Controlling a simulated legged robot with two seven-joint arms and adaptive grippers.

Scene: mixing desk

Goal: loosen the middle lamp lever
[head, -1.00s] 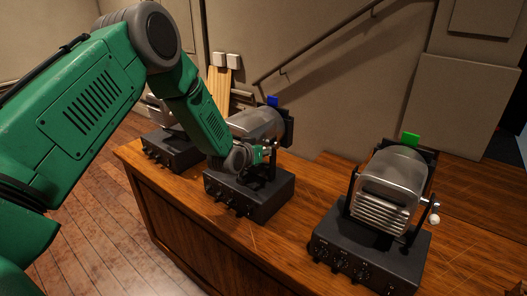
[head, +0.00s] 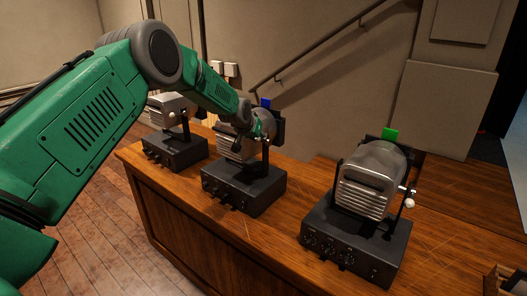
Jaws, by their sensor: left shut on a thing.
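The middle lamp (head: 234,150) is a grey, slatted housing in a black bracket on a dark control box (head: 245,190), with a blue tab (head: 266,102) at its top back. My left gripper (head: 260,132) is at the right side of this lamp, by the upper part of the bracket. It is shut on the middle lamp lever, which is mostly hidden behind the fingers. My forearm covers the top of the housing. My right gripper is not in view.
The right lamp (head: 368,185) has a green tab (head: 390,134) and a white-knobbed lever (head: 408,203). The left lamp (head: 168,108) stands behind my arm. All stand on a wooden desk (head: 275,240). A small wooden box (head: 505,283) is at the lower right.

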